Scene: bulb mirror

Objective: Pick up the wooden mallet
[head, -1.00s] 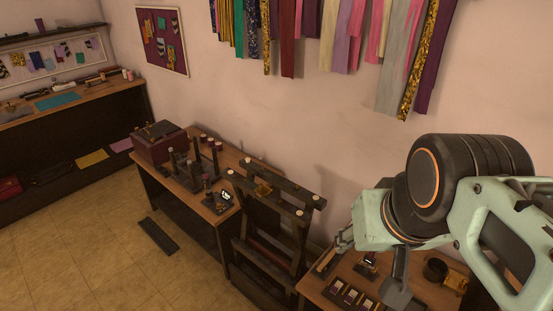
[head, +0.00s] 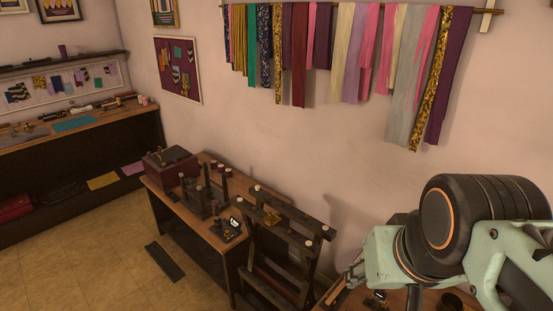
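I cannot make out a wooden mallet for certain in the head view. A light wooden piece (head: 336,295) lies at the left end of the near right table, just below and left of my gripper; whether it is the mallet I cannot tell. My gripper (head: 378,284) hangs over this table at the lower right, and my arm and wrist hide much of the table top. The fingers are partly hidden and small, so I cannot tell whether they are open or shut. I see nothing held.
A wooden table (head: 190,212) with a dark red box (head: 171,165) and dark stands is left of centre. A dark wooden frame (head: 283,240) stands between the tables. A long workbench (head: 80,130) lines the left wall. Ribbons (head: 352,50) hang above. Floor (head: 80,265) is clear at left.

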